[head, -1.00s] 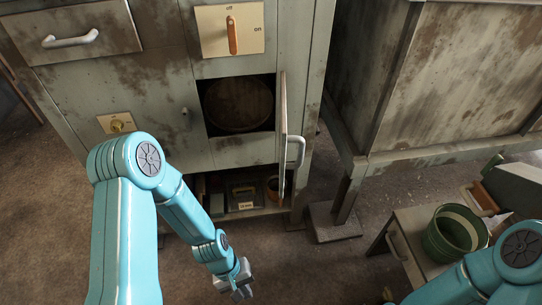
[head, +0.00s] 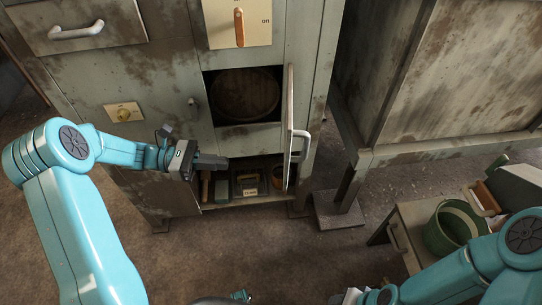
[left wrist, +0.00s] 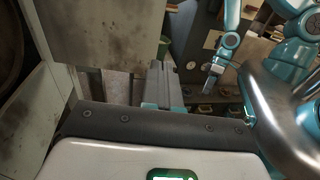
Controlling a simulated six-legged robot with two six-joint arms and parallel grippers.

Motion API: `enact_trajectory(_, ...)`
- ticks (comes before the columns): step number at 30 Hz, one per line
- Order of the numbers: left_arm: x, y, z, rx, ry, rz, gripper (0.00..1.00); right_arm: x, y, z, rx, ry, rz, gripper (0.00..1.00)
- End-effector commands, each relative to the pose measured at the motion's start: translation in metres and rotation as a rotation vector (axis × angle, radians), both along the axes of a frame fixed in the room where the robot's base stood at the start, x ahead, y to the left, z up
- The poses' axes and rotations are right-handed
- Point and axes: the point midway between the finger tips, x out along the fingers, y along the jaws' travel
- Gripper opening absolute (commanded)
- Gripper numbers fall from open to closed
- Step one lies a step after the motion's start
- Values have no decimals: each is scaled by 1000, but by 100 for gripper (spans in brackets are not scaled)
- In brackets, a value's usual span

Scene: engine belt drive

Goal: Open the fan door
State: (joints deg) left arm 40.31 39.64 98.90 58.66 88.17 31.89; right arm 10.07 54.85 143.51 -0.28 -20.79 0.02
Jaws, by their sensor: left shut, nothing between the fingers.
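The fan door (head: 289,125) stands swung out from the grey cabinet, seen nearly edge-on in the head view, with a pale handle (head: 301,146) on its right face. Left of it the square opening shows a dark round fan (head: 245,95). My left gripper (head: 222,162) is shut and empty, pointing right below the opening, left of the door. In the left wrist view its closed fingers (left wrist: 163,85) show ahead, with the door panel (left wrist: 105,35) at upper left. My right gripper is mostly cut off at the head view's bottom edge; its jaws are unclear.
An orange switch lever (head: 239,27) sits on a plate above the opening. A lower shelf (head: 247,201) holds small items. A green bucket (head: 455,228) stands on a bench at right, with a large rusty cabinet (head: 455,75) behind.

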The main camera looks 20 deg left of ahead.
Motion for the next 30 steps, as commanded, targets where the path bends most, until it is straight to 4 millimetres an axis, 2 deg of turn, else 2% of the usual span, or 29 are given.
enact_trajectory(2,2,6,11,-31,-12,11,0,0,0,1,0,0,0,43)
enact_trajectory(5,5,1,14,-43,-16,12,0,0,0,0,0,0,0,43)
enact_trajectory(21,35,-103,13,-40,-14,7,0,0,0,-2,0,0,0,43)
enact_trajectory(25,40,-118,13,-40,-15,8,0,0,0,-2,0,0,0,43)
enact_trajectory(30,43,-126,13,-39,-14,10,0,0,0,-3,0,0,0,43)
